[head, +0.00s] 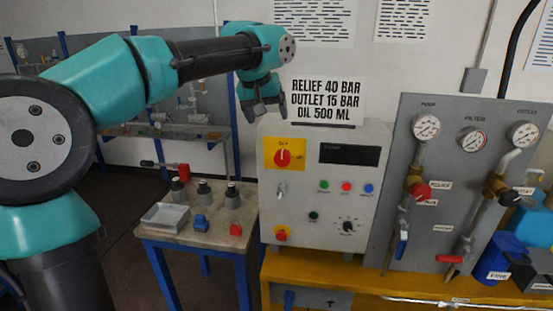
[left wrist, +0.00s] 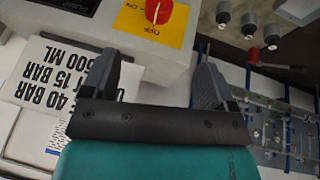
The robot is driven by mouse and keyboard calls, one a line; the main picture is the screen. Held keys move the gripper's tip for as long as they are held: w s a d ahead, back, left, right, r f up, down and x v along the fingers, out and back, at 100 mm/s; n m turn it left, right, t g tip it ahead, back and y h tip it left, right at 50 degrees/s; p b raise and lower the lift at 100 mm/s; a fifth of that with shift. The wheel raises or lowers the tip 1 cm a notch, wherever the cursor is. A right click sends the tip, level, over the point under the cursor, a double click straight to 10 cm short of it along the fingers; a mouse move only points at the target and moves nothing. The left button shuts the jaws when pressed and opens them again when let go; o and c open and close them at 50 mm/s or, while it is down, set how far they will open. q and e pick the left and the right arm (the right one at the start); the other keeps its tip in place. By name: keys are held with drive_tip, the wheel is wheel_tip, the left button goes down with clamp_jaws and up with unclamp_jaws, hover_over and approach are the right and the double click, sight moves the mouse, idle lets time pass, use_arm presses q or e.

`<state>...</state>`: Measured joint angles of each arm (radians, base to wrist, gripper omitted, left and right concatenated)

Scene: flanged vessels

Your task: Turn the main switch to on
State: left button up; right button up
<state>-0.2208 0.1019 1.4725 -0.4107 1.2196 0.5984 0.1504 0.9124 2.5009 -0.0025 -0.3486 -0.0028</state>
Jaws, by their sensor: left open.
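The main switch (head: 283,156) is a red round knob on a yellow plate at the upper left of the grey control box. Its white pointer stands upright, toward the OFF mark at the plate's top. The knob also shows at the top of the left wrist view (left wrist: 158,10), partly cut off, with OFF and ON printed on the yellow plate (left wrist: 152,32). My left gripper (head: 270,108) is open and empty, above the box's top left edge and apart from the switch. Its two fingers (left wrist: 155,72) are spread wide in the wrist view. My right gripper is not in view.
A sign (head: 326,100) stands on the control box, just right of my gripper. The box (head: 330,215) has a dark display, buttons and a dial. A gauge panel (head: 465,180) stands right. A small table (head: 185,238) with weights and a tray (head: 166,215) is left.

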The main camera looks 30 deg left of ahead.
sight(281, 158)
use_arm(q)
drive_tip(key=shift+w+f, duration=0.1)
drive_tip(key=x, duration=1.7)
drive_tip(key=shift+w+f, duration=0.1)
drive_tip(key=shift+c, duration=0.3)
drive_tip(key=c, duration=0.9)
drive_tip(key=shift+o, duration=0.2)
